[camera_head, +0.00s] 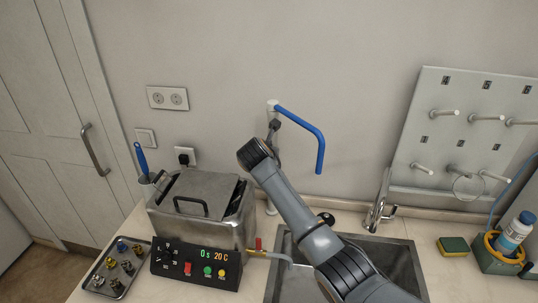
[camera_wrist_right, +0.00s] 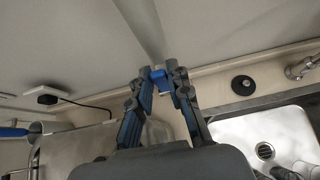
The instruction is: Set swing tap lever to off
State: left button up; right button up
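The swing tap stands against the wall behind the sink; its pale upright pipe (camera_head: 271,104) carries a blue bent spout (camera_head: 306,129) reaching right and down. My right gripper (camera_head: 274,127) is at the upright pipe, just below the spout's base. The right wrist view shows its fingers (camera_wrist_right: 159,74) drawn close together around a small blue piece (camera_wrist_right: 158,76), which appears to be the tap lever. The arm and fingers hide most of the lever, so its angle cannot be told. My left gripper is in neither view.
A metal bath (camera_head: 205,212) with a lid and lit display stands left of the sink (camera_head: 283,286). A chrome faucet (camera_head: 377,205) stands behind the sink's right side. A sponge (camera_head: 453,246), bottle (camera_head: 516,232) and peg rack (camera_head: 440,150) are farther right. A fittings tray (camera_head: 116,267) lies left.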

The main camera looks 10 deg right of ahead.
jog(key=o, duration=0.3)
jog(key=v, duration=1.2)
jog(key=shift+f, duration=0.1)
